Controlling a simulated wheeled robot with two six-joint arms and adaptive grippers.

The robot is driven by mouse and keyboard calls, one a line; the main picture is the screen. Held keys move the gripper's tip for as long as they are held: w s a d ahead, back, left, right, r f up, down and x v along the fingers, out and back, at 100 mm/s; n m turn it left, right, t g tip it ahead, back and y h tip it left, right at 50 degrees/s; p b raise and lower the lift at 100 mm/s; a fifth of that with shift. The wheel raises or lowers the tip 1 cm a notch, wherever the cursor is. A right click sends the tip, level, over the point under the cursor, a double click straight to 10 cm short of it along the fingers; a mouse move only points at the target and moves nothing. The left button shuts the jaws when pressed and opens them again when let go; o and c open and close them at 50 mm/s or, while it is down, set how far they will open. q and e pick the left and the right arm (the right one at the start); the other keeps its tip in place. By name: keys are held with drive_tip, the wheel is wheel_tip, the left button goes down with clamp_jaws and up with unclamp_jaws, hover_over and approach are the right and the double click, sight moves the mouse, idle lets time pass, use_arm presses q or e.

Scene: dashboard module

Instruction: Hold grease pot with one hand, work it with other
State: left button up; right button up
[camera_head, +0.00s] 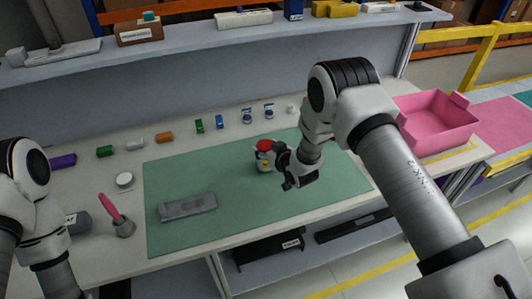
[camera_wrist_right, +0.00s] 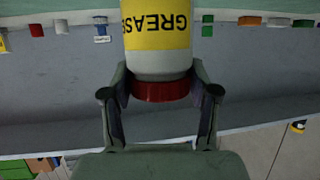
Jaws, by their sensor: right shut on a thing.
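The grease pot (camera_head: 263,160) is a small white pot with a yellow label and a red lid (camera_head: 264,144). It stands upright at the green mat's middle; I cannot tell if it touches the mat. My right gripper (camera_head: 277,152) comes to it from the right and is shut on it. In the right wrist view the pot (camera_wrist_right: 155,30) shows upside down, with "GREASE" on its label. There the right gripper's fingers (camera_wrist_right: 160,85) lie on both sides at the red lid. My left arm shows at the lower left, but its gripper is out of view.
A grey metal block (camera_head: 188,207) lies on the green mat (camera_head: 200,240). A pink-handled brush (camera_head: 109,206) and a round white tin (camera_head: 124,181) are left of the mat. Several small coloured items line the table's back. A pink bin (camera_head: 438,122) stands at right.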

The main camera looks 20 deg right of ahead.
drive_tip(key=shift+s+a+r+b, duration=0.1)
drive_tip(key=shift+s+r+b, duration=0.2)
drive_tip(key=shift+r+b, duration=0.45)
drive_tip(key=s+a+r+b, duration=0.1)
drive_tip(key=s+b, duration=0.1)
drive_tip(key=s, duration=0.5)
drive_tip(key=s+a+r+b, duration=0.1)
drive_tip(key=s+a+b, duration=0.1)
drive_tip(key=s, duration=0.6)
drive_tip(key=shift+d+r, duration=0.1)
